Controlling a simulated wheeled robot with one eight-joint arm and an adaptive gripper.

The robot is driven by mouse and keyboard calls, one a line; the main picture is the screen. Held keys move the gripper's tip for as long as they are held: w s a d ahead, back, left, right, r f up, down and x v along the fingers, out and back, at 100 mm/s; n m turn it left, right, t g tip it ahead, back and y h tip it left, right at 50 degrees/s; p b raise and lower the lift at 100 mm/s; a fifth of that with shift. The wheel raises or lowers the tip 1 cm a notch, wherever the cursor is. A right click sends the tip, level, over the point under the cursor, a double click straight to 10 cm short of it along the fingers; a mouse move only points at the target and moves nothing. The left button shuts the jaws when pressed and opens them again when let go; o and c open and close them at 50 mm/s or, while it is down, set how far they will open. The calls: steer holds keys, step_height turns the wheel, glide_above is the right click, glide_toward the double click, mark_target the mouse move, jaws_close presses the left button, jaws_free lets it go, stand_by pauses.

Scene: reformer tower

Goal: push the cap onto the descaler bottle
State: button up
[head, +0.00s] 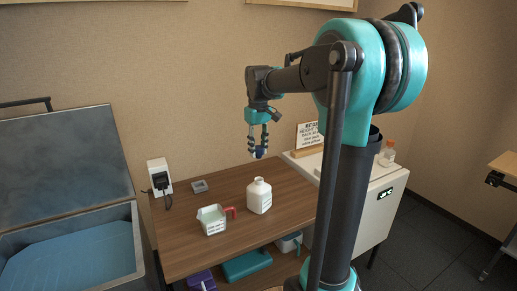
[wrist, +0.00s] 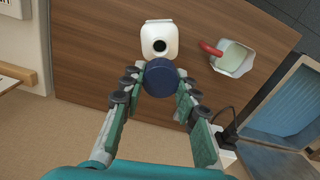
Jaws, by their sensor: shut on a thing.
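My gripper (head: 259,151) is shut on a dark blue round cap (wrist: 161,77), held between its fingertips in the wrist view. In the head view the cap (head: 259,153) shows small and blue below the fingers. The descaler bottle (head: 259,197) is white, stands upright on the wooden table and has a label. Its neck is uncapped: the wrist view shows the bottle (wrist: 157,32) with a dark open mouth. The cap is above the table, apart from the bottle, and in the wrist view it appears just below the mouth.
A white jug (head: 213,221) with a red handle stands on the table (head: 178,240), left of the bottle; it also shows in the wrist view (wrist: 234,59). A small grey box (head: 199,186) lies behind. A wall socket with a plug (head: 160,180) and an open blue tank (head: 75,255) are at left.

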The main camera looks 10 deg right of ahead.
mark_target(259, 157)
steer(key=shift+f, duration=1.95)
steer(key=shift+f, duration=0.1)
steer(key=shift+f, duration=2.4)
steer(key=shift+f, duration=0.65)
steer(key=o, duration=0.8)
steer(key=shift+o, duration=0.2)
steer(key=shift+r, duration=0.15)
steer(key=shift+r, duration=2.85)
